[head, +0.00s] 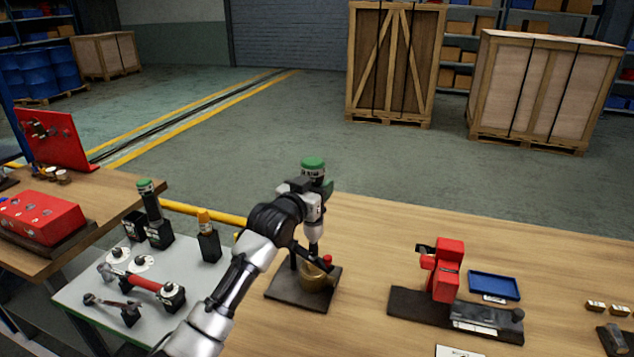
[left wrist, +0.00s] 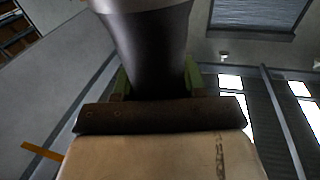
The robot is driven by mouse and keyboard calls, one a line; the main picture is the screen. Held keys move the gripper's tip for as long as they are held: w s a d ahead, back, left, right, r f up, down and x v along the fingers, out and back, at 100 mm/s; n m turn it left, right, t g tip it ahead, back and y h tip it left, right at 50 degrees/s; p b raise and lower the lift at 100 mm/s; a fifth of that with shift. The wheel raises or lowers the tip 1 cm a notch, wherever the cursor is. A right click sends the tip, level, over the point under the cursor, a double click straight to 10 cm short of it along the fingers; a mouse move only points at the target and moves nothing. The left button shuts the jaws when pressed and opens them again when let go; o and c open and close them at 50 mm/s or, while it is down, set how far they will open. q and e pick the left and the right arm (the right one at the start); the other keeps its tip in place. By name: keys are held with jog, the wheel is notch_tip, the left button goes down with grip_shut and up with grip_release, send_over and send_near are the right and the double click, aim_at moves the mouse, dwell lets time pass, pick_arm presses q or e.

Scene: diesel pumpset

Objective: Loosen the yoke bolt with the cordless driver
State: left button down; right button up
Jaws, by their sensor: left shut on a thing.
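My left gripper (head: 312,186) is shut on an upright dark tool with a green cap (head: 313,163), which looks like the cordless driver. In the left wrist view, the tool's dark round body (left wrist: 150,50) sits between the green-sided fingers. Below the gripper is a fixture with a dark base plate (head: 284,292), a brass-coloured round part (head: 312,279) and a small red knob (head: 327,259). My arm covers part of this fixture. I cannot make out the yoke bolt, or whether the tool's tip touches anything. My right gripper is not in view.
Right of the fixture stands a red device (head: 446,270) on a dark base, beside a blue tray (head: 494,286). A grey mat (head: 75,291) at the left holds several tools in holders, including another green-capped one (head: 151,208). The wood between the fixture and the red device is clear.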

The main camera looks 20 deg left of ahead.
pick_arm(q)
jog(key=shift+s+r+p, duration=0.1)
jog(key=shift+r+p, duration=0.1)
jog(key=shift+p, duration=0.1)
dwell(0.4)
dwell(0.5)
jog(key=shift+f, duration=0.4)
dwell(0.6)
jog(key=shift+r+p, duration=0.2)
jog(key=shift+p, duration=0.3)
jog(key=shift+f, duration=0.4)
dwell(0.7)
jog(key=shift+s+f, duration=0.1)
jog(key=shift+f, duration=0.2)
dwell(0.7)
jog(key=shift+r, duration=0.15)
dwell(1.2)
jog(key=shift+r+p, duration=0.1)
jog(key=shift+p, duration=0.2)
